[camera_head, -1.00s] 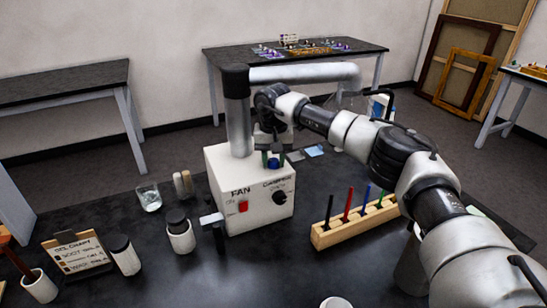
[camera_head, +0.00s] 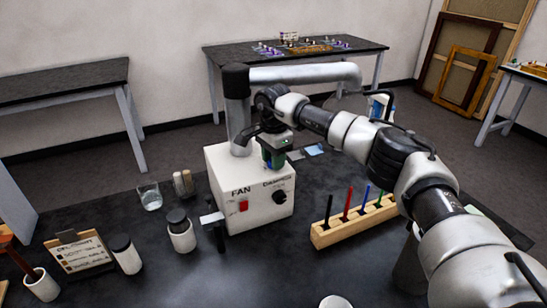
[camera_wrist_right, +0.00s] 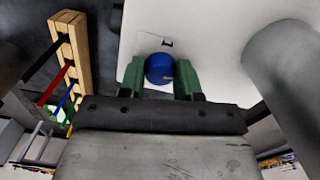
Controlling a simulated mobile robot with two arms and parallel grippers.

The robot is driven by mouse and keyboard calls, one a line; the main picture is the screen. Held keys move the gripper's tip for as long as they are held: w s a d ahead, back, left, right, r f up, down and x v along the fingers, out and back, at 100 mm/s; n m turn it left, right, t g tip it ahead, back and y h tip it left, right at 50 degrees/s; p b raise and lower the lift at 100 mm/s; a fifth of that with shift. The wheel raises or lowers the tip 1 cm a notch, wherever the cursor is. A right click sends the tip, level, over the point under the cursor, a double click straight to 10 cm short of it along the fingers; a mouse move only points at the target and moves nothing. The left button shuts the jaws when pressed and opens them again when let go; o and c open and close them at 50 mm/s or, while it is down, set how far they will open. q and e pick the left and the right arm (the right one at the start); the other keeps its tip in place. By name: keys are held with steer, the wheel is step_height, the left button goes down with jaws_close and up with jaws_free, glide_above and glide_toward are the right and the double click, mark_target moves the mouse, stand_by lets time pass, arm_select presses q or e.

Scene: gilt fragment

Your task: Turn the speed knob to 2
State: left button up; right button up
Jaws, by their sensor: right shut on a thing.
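A white box (camera_head: 250,211) with a metal pipe rising from its top stands on the black table. A blue knob (camera_wrist_right: 160,68) sits on the box's top in the right wrist view, with a small dark mark beside it that I cannot read surely. My right gripper (camera_head: 273,160) points down onto the box top. Its green fingers (camera_wrist_right: 160,80) are shut on the blue knob, one on each side. In the head view the fingers hide most of the knob. My left gripper is not in view.
The box front has a red FAN switch (camera_head: 243,206) and a black damper knob (camera_head: 279,197). The metal pipe (camera_head: 238,115) rises close behind my gripper. A wooden rack (camera_head: 352,222) with coloured sticks lies to the right. Jars and a glass (camera_head: 150,197) stand left.

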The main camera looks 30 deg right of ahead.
steer(key=shift+w+r+m, duration=0.1)
steer(key=shift+m, duration=1)
steer(key=o, duration=0.9)
steer(key=shift+o, duration=0.2)
step_height(320, 180, up, 11)
steer(key=b, duration=0.1)
steer(key=shift+b, duration=0.4)
